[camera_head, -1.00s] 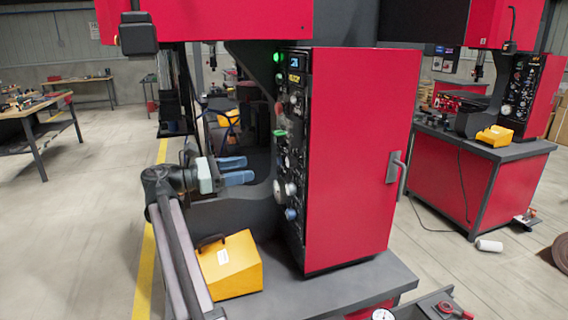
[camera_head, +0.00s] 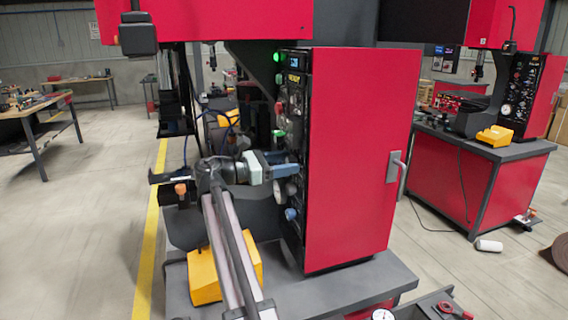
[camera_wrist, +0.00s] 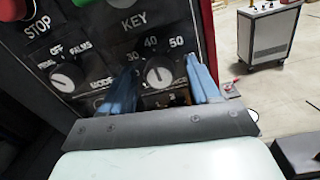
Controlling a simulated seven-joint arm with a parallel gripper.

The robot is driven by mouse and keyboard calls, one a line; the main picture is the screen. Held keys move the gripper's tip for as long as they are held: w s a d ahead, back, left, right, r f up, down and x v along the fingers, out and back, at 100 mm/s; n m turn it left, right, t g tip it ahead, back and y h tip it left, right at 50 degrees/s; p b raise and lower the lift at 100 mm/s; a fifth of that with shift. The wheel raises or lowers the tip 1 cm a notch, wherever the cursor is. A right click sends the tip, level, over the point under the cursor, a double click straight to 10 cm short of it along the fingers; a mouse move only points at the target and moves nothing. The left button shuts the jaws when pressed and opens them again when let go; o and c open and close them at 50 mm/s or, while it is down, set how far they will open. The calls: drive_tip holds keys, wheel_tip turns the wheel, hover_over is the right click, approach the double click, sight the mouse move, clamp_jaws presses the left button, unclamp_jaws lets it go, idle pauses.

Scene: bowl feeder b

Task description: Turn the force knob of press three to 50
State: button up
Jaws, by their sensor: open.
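The force knob (camera_wrist: 159,76) is a round dark knob with a pale pointer mark, below the printed numbers 30, 40 and 50 in the wrist view. Its pointer appears to point up, near 40; the exact setting is hard to read. My gripper (camera_wrist: 160,68) is open, with one blue finger on each side of the knob. Contact with the knob cannot be told. In the head view my gripper (camera_head: 285,164) is at the black control panel (camera_head: 293,110) of the near red press (camera_head: 355,150), and the arm hides the knob there.
A selector knob (camera_wrist: 66,79) marked OFF sits left of the fingers. A white knob (camera_head: 290,190) and a blue knob (camera_head: 291,214) are below my gripper on the panel. A yellow box (camera_head: 205,278) stands on the bench behind my arm. A second press (camera_head: 525,90) stands at right.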

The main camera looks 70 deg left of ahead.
drive_tip(key=shift+c, duration=0.4)
drive_tip(key=c, duration=1)
drive_tip(key=shift+o, duration=0.2)
drive_tip(key=m, duration=0.4)
drive_tip(key=shift+m, duration=2.6)
drive_tip(key=o, duration=1)
